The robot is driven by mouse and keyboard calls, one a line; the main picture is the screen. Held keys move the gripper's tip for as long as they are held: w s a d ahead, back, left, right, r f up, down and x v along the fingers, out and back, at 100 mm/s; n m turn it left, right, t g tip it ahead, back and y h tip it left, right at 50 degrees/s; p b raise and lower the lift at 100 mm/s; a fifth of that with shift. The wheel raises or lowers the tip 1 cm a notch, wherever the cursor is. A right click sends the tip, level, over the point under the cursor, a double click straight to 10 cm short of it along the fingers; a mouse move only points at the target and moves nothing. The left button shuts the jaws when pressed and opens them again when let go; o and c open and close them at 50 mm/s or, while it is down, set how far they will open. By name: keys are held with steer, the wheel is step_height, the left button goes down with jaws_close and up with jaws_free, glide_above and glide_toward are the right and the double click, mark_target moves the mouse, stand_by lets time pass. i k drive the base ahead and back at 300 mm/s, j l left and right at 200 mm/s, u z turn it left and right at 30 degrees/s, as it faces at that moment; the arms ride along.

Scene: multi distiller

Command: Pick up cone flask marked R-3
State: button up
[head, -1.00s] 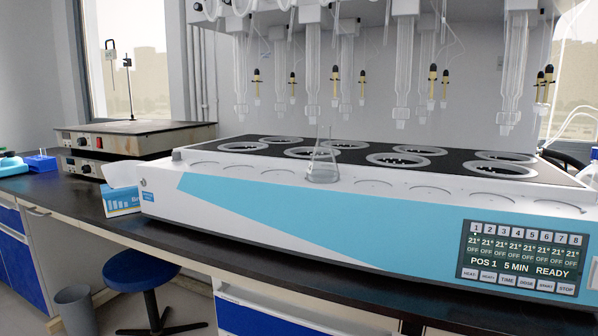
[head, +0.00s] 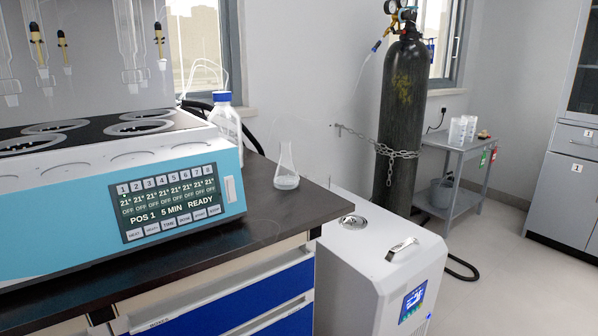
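A clear cone flask (head: 286,168) with a little pale liquid at its bottom stands upright on the dark bench top near its right end, right of the distiller. No R-3 marking is readable on it from here, so I cannot tell if it is the one named. My gripper is not in view.
The distiller (head: 110,222) with its display fills the left of the bench (head: 268,215). A white floor unit (head: 375,255) stands beside the bench. A chained dark gas cylinder (head: 402,115) and a grey side table (head: 462,148) are farther right.

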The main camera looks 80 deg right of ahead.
mark_target(286, 178)
steer(key=z, duration=2.45)
